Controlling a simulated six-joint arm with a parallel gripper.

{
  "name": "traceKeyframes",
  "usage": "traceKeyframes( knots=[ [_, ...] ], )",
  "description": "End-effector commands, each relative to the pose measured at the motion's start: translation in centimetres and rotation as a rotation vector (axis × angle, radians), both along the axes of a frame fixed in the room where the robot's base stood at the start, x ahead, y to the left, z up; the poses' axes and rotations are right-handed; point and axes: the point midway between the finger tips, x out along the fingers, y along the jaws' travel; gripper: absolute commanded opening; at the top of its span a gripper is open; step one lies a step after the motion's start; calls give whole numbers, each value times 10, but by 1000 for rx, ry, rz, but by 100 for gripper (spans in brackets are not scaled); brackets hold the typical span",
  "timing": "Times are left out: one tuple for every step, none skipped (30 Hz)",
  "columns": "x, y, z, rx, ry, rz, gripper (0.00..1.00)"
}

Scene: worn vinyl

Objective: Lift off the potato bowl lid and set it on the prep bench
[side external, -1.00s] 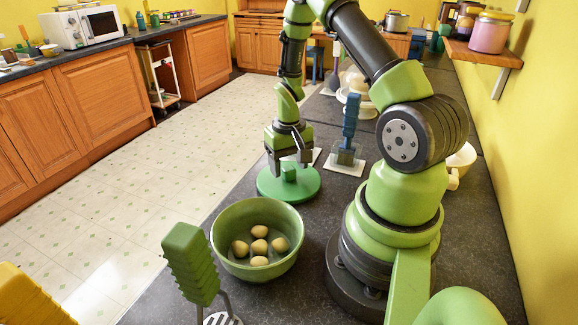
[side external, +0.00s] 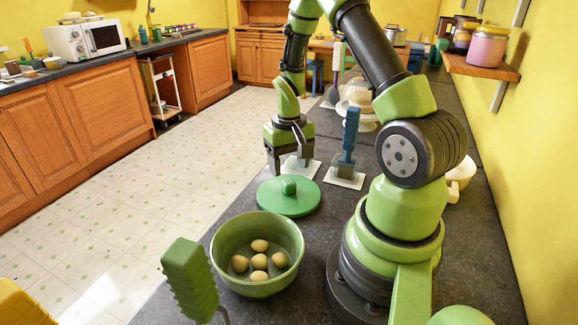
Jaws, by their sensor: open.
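The green potato bowl (side external: 228,257) stands uncovered near the front of the dark prep bench (side external: 313,235). Several potatoes (side external: 259,262) lie inside it. The round green lid (side external: 275,203) lies flat on the bench just behind the bowl, its knob (side external: 288,186) upward. My gripper (side external: 288,170) is open and empty, pointing down above and slightly behind the lid, apart from the knob.
A blue-handled utensil (side external: 350,130) stands on a white pad to the right of my gripper. White dishes (side external: 358,105) stand farther back. The left bench edge drops to the floor.

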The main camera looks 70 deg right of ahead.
Motion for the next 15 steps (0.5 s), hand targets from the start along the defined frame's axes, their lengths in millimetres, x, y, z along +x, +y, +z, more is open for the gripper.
traceKeyframes(
  knots=[
    [0,0,2,-1,-2,0,61],
    [0,0,3,-1,-2,0,61],
    [0,0,5,-1,-1,0,61],
    [0,0,6,-1,-1,0,61],
    [0,0,7,-1,-1,0,61],
    [0,0,9,-1,-2,1,61],
    [1,0,10,-1,-2,1,61],
    [1,0,12,-1,-2,1,61],
    [0,0,13,-1,-2,1,61],
    [0,0,14,-1,-1,0,61],
    [0,0,15,-1,-1,1,61],
    [0,0,17,-1,-2,1,61],
    [1,0,18,-2,-2,1,61],
    [0,0,20,-1,-2,1,61],
    [0,0,21,-1,-2,1,61]
  ],
)
